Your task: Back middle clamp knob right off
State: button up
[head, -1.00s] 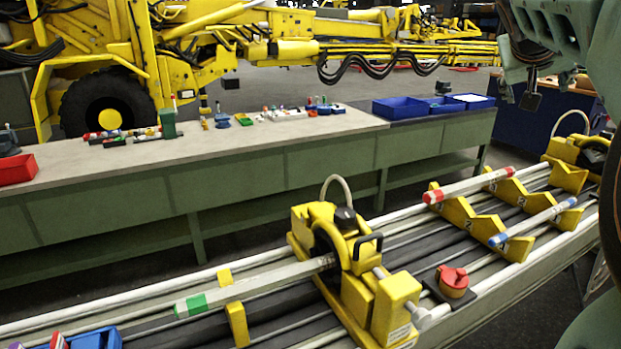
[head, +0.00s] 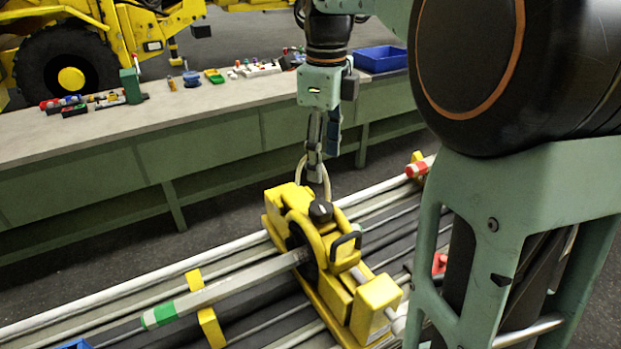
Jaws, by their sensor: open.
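The yellow middle clamp (head: 343,290) stands across the rails. A square pale bar with a green end band (head: 212,293) runs into its left side. A pale knob (head: 400,324) sticks out at the clamp's near side, partly hidden by my arm. My gripper (head: 315,178) points down just above and behind the clamp, near the hose loop. It is open and holds nothing that I can see.
A long green workbench (head: 150,137) with small parts and a blue bin (head: 380,58) runs behind the rails. A red-ended bar (head: 418,168) lies to the right. My arm hides much of the right side.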

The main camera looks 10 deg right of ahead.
aim_at(321, 206)
jog(key=f, duration=1)
jog(key=shift+s+a+f, duration=0.15)
jog(key=shift+a+f, duration=0.1)
jog(key=shift+f, duration=0.15)
jog(key=c, duration=1.2)
